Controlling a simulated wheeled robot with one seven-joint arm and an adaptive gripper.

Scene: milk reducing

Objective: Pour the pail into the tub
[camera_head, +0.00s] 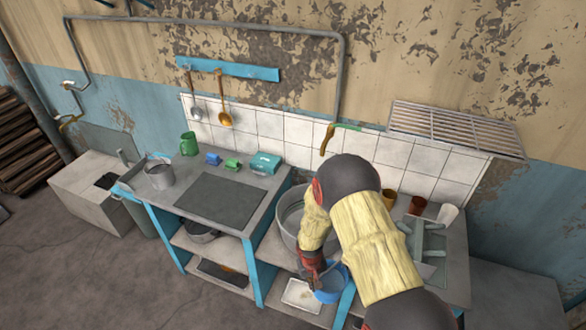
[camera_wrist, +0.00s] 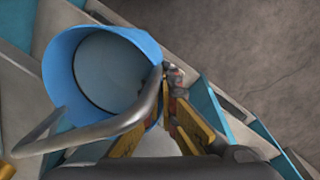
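The blue pail (camera_head: 330,284) is at the front of the work unit, low beside a white tray. In the wrist view the pail (camera_wrist: 62,62) has its mouth toward the camera, with a pale surface inside; I cannot tell if that is liquid. Its grey metal handle (camera_wrist: 75,137) swings out over the near side. My gripper (camera_head: 312,262) is at the pail's rim and handle. Its yellowish fingers (camera_wrist: 170,112) lie on either side of the handle's end, but whether they are closed on it is unclear. The large grey metal tub (camera_head: 287,222) stands behind, partly hidden by my arm.
The white tray (camera_head: 300,296) lies on the low shelf. A dark board (camera_head: 218,200), a grey pot (camera_head: 159,177) and a green mug (camera_head: 188,144) are on the left counter. Brown cups (camera_head: 418,205) stand at the right back. Bare floor lies in front.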

